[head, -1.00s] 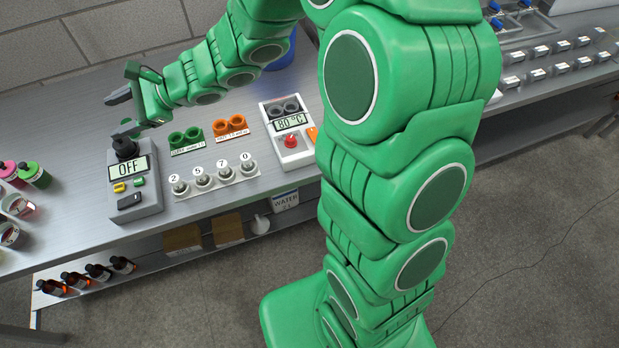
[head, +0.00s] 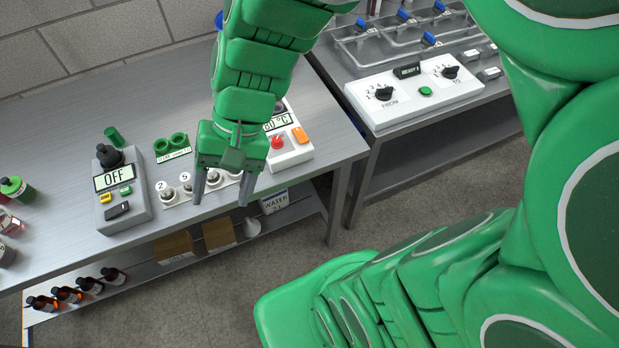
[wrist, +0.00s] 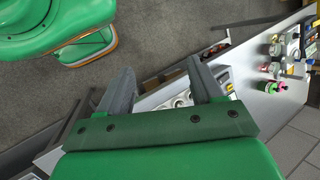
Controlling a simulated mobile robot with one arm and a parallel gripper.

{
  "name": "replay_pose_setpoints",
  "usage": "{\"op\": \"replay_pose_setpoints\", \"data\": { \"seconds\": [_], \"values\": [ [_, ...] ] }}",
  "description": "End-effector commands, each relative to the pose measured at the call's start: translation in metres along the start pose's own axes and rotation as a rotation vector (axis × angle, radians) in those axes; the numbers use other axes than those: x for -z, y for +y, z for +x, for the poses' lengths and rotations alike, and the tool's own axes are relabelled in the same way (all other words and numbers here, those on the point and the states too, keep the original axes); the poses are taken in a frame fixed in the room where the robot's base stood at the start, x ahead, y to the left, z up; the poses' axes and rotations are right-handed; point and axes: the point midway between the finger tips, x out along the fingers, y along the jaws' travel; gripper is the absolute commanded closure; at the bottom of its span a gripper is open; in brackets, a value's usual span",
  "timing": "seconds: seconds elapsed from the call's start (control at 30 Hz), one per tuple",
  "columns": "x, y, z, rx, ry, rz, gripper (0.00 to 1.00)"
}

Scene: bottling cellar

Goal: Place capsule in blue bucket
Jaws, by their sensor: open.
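A small green cylinder (head: 113,137), which may be the capsule, rests on the grey table just behind the OFF device in the head view. My gripper (head: 221,200) is open with nothing visible between its fingers. It points down over the row of numbered knobs near the table's front edge, right of the cylinder and apart from it. Its open fingers also show in the wrist view (wrist: 160,74). A sliver of blue (head: 219,20), possibly the blue bucket, shows at the table's back, mostly hidden by my arm.
The OFF device (head: 122,196) stands left of the knobs. A green two-hole holder (head: 171,147) is behind them. A heater with a red knob (head: 291,150) is to the right. Bottles (head: 15,189) stand at the left. A white valve panel (head: 414,92) is on the second table.

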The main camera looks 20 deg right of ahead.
Motion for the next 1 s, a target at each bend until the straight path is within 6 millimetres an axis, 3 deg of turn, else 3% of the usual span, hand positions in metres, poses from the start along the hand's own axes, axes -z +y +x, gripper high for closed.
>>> {"op": "replay_pose_setpoints", "data": {
  "seconds": [0.2,0.4,0.6,1.0],
  "values": [
    [-0.027,0.073,-0.025,-0.238,0.061,-0.08,0.34],
    [-0.042,0.123,-0.051,-0.408,0.106,-0.109,0.34],
    [-0.048,0.141,-0.061,-0.469,0.119,-0.117,0.3],
    [-0.048,0.141,-0.061,-0.47,0.118,-0.117,0.3]
  ]
}}
